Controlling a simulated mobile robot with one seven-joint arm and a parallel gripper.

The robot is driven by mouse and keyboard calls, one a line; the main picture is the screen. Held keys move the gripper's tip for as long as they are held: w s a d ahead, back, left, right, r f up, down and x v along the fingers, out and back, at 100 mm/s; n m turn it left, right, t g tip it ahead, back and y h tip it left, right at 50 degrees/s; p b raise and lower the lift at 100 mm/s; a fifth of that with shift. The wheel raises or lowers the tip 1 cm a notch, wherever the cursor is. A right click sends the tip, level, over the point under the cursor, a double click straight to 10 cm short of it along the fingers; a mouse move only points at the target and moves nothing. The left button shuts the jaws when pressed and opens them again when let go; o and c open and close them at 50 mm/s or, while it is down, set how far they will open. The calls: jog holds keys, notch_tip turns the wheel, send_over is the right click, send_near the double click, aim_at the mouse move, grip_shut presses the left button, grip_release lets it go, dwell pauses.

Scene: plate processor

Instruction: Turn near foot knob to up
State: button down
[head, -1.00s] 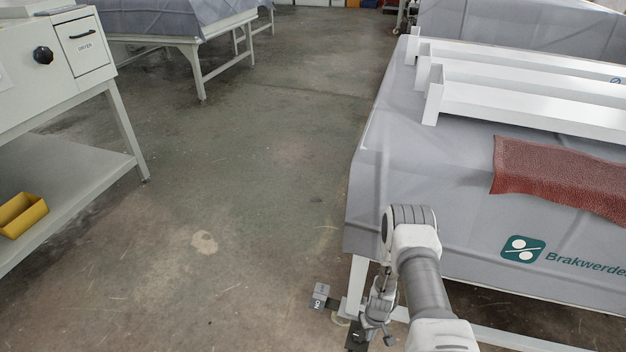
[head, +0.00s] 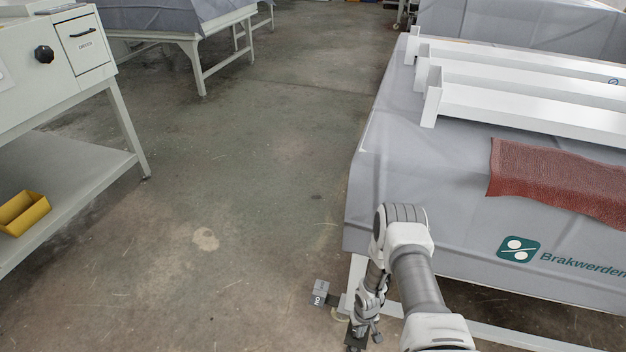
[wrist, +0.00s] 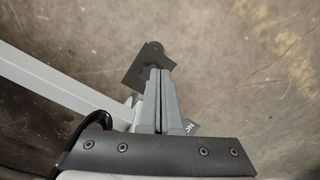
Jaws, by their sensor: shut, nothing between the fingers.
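In the wrist view a dark flat plate (wrist: 132,68) and a small dark round knob-like part (wrist: 153,47) lie just beyond my fingertips. I cannot tell whether this is the near foot knob or which way it is set. My gripper (wrist: 160,68) is shut and empty, its grey fingers side by side. The tips overlap the plate's right edge in the picture; contact cannot be told. In the head view my gripper (head: 354,345) points down near the floor by the table's near leg, and its tips are at the bottom frame edge.
A grey tag with lettering (head: 320,292) sits left of the white table leg (head: 357,278). The cloth-covered table (head: 430,190) stands above, right of my arm. A white rail (wrist: 65,85) crosses the wrist view's left. Open floor (head: 230,190) lies left, before a cabinet (head: 30,95).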

aim_at(357, 340)
jog(key=f+b, duration=0.6)
jog(key=f, duration=0.1)
jog(key=shift+a, duration=0.2)
jog(key=shift+w+d, duration=0.1)
jog(key=shift+w, duration=0.25)
dwell(0.8)
jog(key=shift+d, duration=0.25)
jog(key=shift+w+d+r, duration=0.1)
jog(key=shift+w+d, duration=0.05)
jog(key=shift+d, duration=0.7)
jog(key=shift+w+d, duration=0.25)
jog(key=shift+w, duration=0.05)
jog(key=shift+s+d, duration=0.1)
